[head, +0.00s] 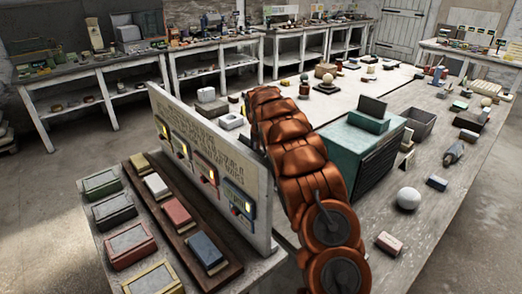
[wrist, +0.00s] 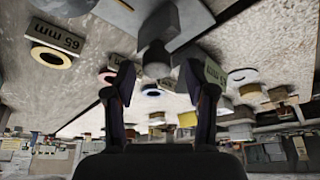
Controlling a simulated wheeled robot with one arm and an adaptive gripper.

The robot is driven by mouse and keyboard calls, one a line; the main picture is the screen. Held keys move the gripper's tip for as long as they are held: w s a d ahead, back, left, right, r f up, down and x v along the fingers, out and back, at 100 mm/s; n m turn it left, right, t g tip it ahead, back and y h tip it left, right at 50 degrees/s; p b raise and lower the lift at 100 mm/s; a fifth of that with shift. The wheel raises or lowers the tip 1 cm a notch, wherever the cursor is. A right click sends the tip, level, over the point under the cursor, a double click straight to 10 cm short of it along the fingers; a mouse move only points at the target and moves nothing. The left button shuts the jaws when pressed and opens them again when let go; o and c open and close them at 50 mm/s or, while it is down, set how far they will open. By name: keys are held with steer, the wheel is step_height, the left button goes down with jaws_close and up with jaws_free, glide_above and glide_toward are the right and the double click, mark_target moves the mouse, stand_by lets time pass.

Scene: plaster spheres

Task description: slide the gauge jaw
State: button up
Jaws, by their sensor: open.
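In the wrist view, which looks upside down, my gripper (wrist: 157,72) is open, its two dark fingers apart. A grey block on a post (wrist: 157,52) shows between and beyond the fingertips; it may be the gauge jaw, but I cannot tell. I cannot tell whether the fingers touch it. A "65 mm" sign (wrist: 57,36) with a cream ring (wrist: 51,57) is at the upper left. Another "mm" sign (wrist: 213,72) is partly hidden by the right finger. In the head view, my orange arm hides the gripper. A white plaster sphere (head: 408,198) lies on the right bench.
A teal cabinet (head: 355,150) and a grey bin (head: 417,121) stand right of my arm. An upright sign board (head: 213,160) with lit panels is left of it. Coloured boxes (head: 130,243) sit on the front-left table. Open floor (head: 75,180) lies at the left.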

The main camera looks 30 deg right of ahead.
steer(key=v, duration=1.1)
steer(key=shift+r, duration=0.15)
steer(key=shift+s+a, duration=0.15)
steer(key=shift+a, duration=0.05)
